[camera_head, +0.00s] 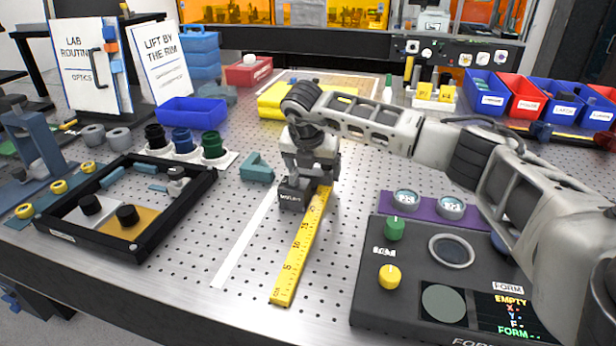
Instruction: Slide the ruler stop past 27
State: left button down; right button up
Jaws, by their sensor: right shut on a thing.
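A yellow ruler (298,259) lies on the perforated metal table, running from the front middle back to beneath my right gripper. A dark block with small white lettering, which looks like the ruler stop (291,197), sits at the ruler's far visible part. My right gripper (308,185) comes down from above and is shut on this stop; its fingers cover part of it. The ruler's numbers near the stop are too small to read surely. My left gripper is not in view.
A dark console (440,295) with green and yellow knobs stands right of the ruler. A black-framed tray (185,213) lies at the left, with a teal block (257,167) nearer the ruler. A white strip (245,238) runs along the ruler's left. Colored bins (485,92) stand at the back right.

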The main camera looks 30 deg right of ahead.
jog(key=shift+w+d, duration=0.2)
jog(key=shift+w, duration=0.05)
jog(key=shift+s, duration=0.1)
jog(key=o, duration=1.3)
jog(key=shift+a, duration=0.1)
jog(key=b+v, duration=0.1)
jog(key=v, duration=1.5)
jog(key=shift+s+b, duration=0.15)
jog(key=shift+b, duration=0.2)
jog(key=shift+f, duration=0.1)
